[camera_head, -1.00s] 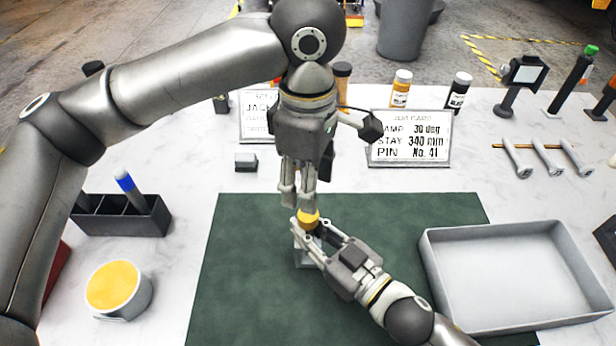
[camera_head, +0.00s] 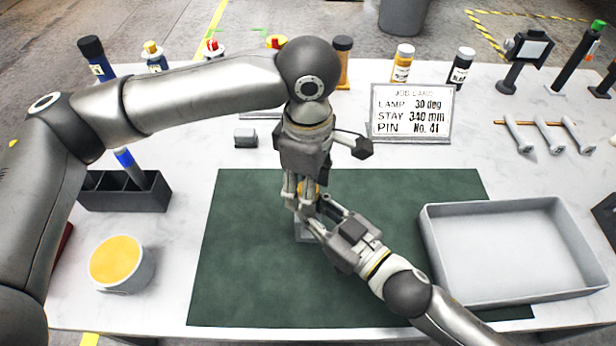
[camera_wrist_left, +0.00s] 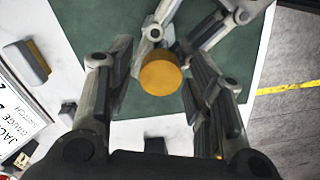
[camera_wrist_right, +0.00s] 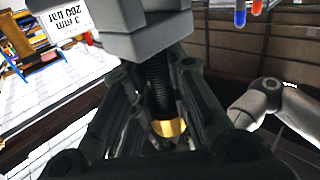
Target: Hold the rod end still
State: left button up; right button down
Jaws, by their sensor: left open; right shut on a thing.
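A small jack-like piece stands on the green mat (camera_head: 250,270). My right gripper (camera_head: 312,220) comes in from the lower right and is shut on the black rod near the block. The exact contact is hidden between its fingers.
A grey tray (camera_head: 436,265) is at the right. A job card (camera_head: 412,113), bottles and a small grey block (camera_head: 245,138) are behind. At the left are a dark bin (camera_head: 140,197) and a yellow-topped tub (camera_head: 117,262). The mat's front is clear.

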pick_arm(q)
jog(key=shift+c, duration=0.5)
grip_shut()
jog(key=m, duration=1.5)
jog(key=shift+m, duration=0.3)
jog(key=m, duration=0.5)
jog(key=shift+o, duration=0.7)
grip_release()
